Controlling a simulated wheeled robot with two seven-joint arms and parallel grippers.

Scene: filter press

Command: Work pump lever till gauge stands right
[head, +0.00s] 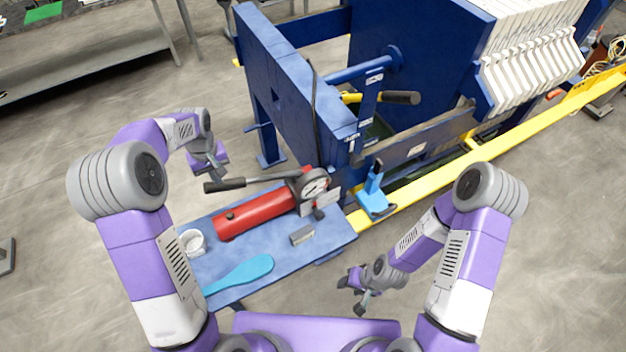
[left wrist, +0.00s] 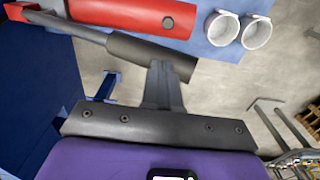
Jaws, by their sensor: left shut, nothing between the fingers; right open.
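The red hand pump (head: 255,212) lies on a blue bench (head: 325,242). Its lever (head: 240,183), a thin rod with a dark grip, points left from the pump head. The round gauge (head: 315,184) has a pale face at the pump's right end; its reading is too small to tell. My left gripper (head: 220,177) is shut and empty at the lever's grip. In the left wrist view, the closed fingertips (left wrist: 160,68) meet or overlap the lever grip (left wrist: 150,57); contact cannot be told. My right gripper (head: 357,290) is open and empty, right of the bench.
A pale cup (head: 193,242), a light-blue scraper (head: 240,273) and a small grey block (head: 302,236) are on the bench. The left wrist view shows two cups (left wrist: 221,28). The blue filter press (head: 290,80) stands behind, with a yellow rail (head: 420,200) at right.

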